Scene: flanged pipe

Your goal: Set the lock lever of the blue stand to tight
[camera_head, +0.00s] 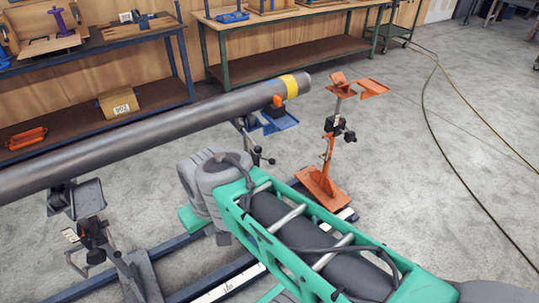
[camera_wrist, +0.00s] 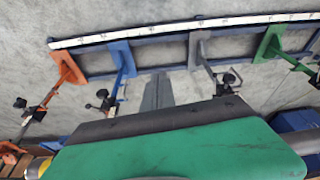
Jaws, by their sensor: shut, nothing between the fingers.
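The blue stand's head (camera_head: 281,122) is under the pipe (camera_head: 140,128) near its yellow-banded end in the head view. A dark lever with black knobs (camera_head: 262,158) hangs just below and left of it; its setting is unclear. My green and grey arm hides the stand's lower part. In the wrist view the blue stand (camera_wrist: 122,57) rises from a rail, with a dark knob (camera_wrist: 102,93) at its fittings. A large green part of mine fills the bottom of that view.
An orange stand (camera_head: 323,180) stands free right of the pipe end. A grey stand (camera_head: 92,235) supports the pipe at left. The wrist view also shows a green stand (camera_wrist: 275,42) and a long white-edged rail (camera_wrist: 190,27). Workbenches line the back; floor at right is open.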

